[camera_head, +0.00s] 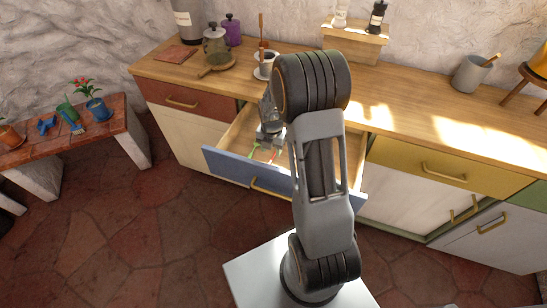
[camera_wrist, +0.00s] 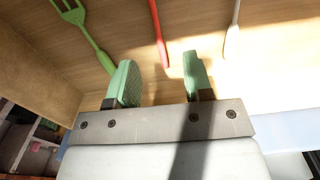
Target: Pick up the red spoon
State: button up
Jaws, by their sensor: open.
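The red spoon shows as a thin red handle (camera_wrist: 159,36) at the top of the wrist view, lying on the wooden drawer floor; its far end is cut off by the frame. In the head view a small bit of red (camera_head: 272,157) shows in the open drawer (camera_head: 222,164). My gripper (camera_wrist: 158,80) is open and empty, with green fingertip pads. The handle's near end appears between the two fingertips, or just beyond them, not gripped. In the head view my gripper (camera_head: 268,136) is over the drawer, partly hidden by my arm.
A green fork (camera_wrist: 90,36) lies left of the red handle, and a white utensil (camera_wrist: 232,38) lies right of it. The drawer's side wall (camera_wrist: 40,70) is at left in the wrist view. A cup (camera_head: 266,64) stands on the counter (camera_head: 400,90) behind the drawer.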

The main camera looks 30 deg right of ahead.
aim_at(272, 158)
jog(key=shift+f, duration=2.55)
jog(key=shift+c, duration=0.4)
grip_shut()
